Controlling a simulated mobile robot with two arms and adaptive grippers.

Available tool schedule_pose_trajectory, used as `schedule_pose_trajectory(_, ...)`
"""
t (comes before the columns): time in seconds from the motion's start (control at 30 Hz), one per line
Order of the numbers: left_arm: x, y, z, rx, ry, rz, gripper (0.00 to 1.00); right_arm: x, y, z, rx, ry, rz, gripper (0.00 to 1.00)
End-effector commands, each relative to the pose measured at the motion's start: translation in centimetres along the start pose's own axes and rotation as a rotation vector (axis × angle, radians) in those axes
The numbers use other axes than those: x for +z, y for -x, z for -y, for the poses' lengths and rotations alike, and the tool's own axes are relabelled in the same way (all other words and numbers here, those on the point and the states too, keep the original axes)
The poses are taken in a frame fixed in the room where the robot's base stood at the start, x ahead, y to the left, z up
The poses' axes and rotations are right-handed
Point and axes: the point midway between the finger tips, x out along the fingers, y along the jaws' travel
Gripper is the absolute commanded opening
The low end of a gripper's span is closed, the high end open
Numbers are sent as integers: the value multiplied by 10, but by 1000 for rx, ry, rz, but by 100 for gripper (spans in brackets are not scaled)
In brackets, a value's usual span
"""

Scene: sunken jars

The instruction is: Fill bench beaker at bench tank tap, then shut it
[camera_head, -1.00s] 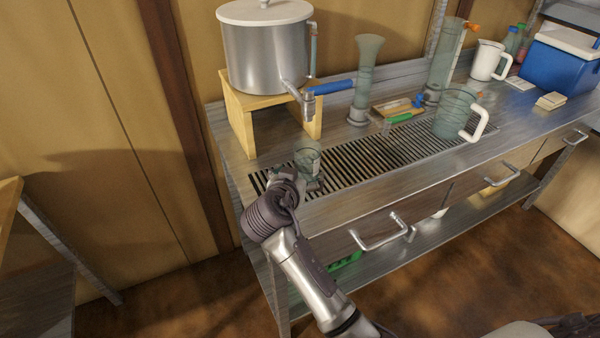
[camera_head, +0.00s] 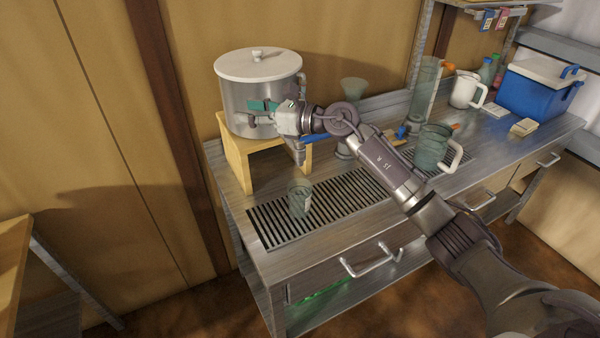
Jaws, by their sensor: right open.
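The bench tank (camera_head: 235,97) is a steel pot with a white lid on a wooden stand (camera_head: 238,155). Its tap (camera_head: 300,155) sticks out low on the right side, with a blue lever (camera_head: 316,139) pointing right. My right gripper and arm partly hide both. The right gripper (camera_head: 261,112) is open in front of the tank wall, just above and left of the tap, apparently empty. The small clear bench beaker (camera_head: 299,199) stands upright on the slotted grate (camera_head: 345,200), below the tap. I cannot tell its contents. My left gripper is not in view.
A larger jug (camera_head: 431,147) stands on the grate's right part, behind my forearm. A glass cylinder (camera_head: 424,85), a white jug (camera_head: 464,90) and a blue cooler (camera_head: 535,92) stand at the back right. The grate around the beaker is clear.

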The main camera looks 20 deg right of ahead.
Motion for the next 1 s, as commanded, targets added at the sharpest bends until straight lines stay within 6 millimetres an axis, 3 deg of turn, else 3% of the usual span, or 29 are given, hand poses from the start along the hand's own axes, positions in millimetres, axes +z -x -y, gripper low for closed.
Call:
schedule_pose_trajectory(0.03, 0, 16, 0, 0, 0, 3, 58, 3, 21, 16, 31, 184, -140, 52)
schedule_pose_trajectory(0.2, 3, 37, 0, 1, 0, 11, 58, -21, 107, 58, 225, 642, -560, 52)
schedule_pose_trajectory(0.3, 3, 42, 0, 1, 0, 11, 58, -26, 150, 74, 330, 767, -708, 52)
schedule_pose_trajectory(0.4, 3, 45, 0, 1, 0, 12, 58, -29, 177, 81, 400, 826, -789, 52)
schedule_pose_trajectory(0.57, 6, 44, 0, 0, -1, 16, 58, -34, 188, 83, 441, 850, -827, 52)
schedule_pose_trajectory(1.0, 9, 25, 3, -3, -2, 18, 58, -76, 155, 81, 441, 848, -822, 52)
